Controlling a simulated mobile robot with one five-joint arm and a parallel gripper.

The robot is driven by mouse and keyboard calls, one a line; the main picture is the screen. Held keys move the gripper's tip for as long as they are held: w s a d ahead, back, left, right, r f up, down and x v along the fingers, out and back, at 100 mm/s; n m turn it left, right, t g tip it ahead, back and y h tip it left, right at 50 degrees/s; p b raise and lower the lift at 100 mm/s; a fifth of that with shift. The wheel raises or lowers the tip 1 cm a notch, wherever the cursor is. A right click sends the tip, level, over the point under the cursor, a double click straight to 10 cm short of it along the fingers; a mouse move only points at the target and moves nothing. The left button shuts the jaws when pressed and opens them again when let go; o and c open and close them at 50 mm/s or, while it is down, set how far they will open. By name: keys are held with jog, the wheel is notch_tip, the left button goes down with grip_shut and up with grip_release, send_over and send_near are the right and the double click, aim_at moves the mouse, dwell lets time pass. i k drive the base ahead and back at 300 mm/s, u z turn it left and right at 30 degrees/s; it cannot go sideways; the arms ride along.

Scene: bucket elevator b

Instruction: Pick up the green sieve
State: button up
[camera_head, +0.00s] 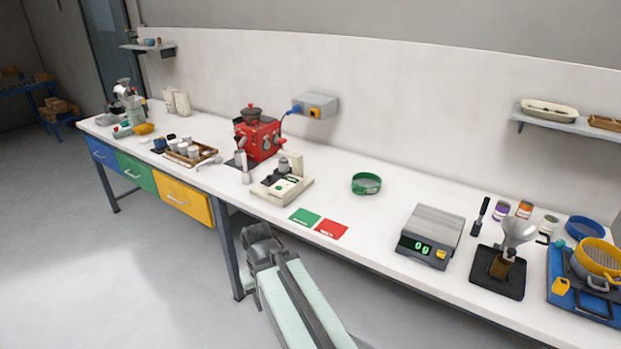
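The green sieve (366,184) is a shallow round ring lying on the white bench top, right of the middle of the head view. It stands apart from other things. My arm reaches up from the bottom of the view, in front of the bench's front edge. Its far end (262,243) is below the bench top, to the left of the sieve and nearer to me. The arm end is apart from the sieve. The fingers cannot be made out, so I cannot tell whether my gripper is open or shut.
A scale (430,236) stands right of the sieve. A green card (305,217) and a red card (331,229) lie near the front edge. A beige device (282,188) and a red machine (258,137) stand left. The bench top around the sieve is clear.

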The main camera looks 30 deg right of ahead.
aim_at(366, 184)
jog(key=u, duration=0.4)
jog(key=i, duration=1.9)
jog(key=z, duration=0.1)
